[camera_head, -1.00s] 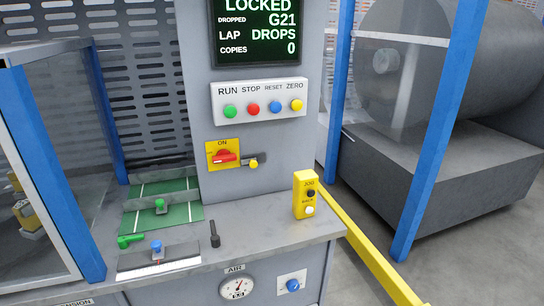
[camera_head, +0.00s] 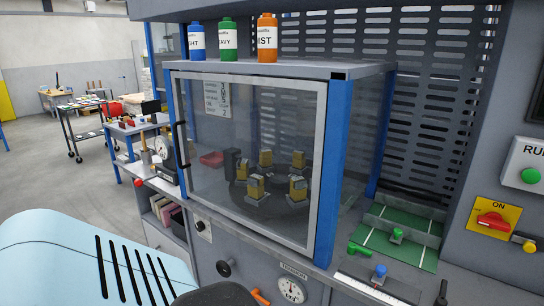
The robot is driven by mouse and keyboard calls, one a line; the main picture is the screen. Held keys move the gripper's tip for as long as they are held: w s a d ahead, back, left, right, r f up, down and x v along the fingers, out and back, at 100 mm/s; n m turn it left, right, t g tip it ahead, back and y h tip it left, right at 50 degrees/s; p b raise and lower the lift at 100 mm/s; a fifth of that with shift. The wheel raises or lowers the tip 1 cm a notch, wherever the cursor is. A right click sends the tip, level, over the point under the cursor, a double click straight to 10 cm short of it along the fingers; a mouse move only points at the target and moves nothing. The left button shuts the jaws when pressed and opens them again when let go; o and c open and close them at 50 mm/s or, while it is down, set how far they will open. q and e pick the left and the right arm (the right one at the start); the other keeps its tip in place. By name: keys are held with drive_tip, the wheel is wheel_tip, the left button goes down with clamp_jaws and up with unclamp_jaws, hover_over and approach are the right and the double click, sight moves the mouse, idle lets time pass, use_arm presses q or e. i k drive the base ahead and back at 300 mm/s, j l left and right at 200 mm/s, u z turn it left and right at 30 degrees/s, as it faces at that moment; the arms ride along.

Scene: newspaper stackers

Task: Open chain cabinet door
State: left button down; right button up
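The chain cabinet door (camera_head: 318,160) is a clear pane in a light grey frame. It fills the middle of the head view and looks shut. A dark vertical handle (camera_head: 180,145) sits on its left edge. Behind the pane, several yellow-and-grey blocks stand in a ring, with a small red item to their left. A light blue shell of my own body or arm fills the lower left corner, with a dark part beside it at the bottom. Neither gripper is in view, and nothing of mine touches the door in view.
Blue (camera_head: 197,40), green (camera_head: 228,40) and orange (camera_head: 267,38) bottles stand on the cabinet top. A blue post (camera_head: 333,170) edges the cabinet's right side. A gauge (camera_head: 291,290) and a black knob (camera_head: 224,268) sit below. Open floor (camera_head: 50,180) lies at left.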

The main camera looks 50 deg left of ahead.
sight(321, 87)
drive_tip(key=u, duration=2.05)
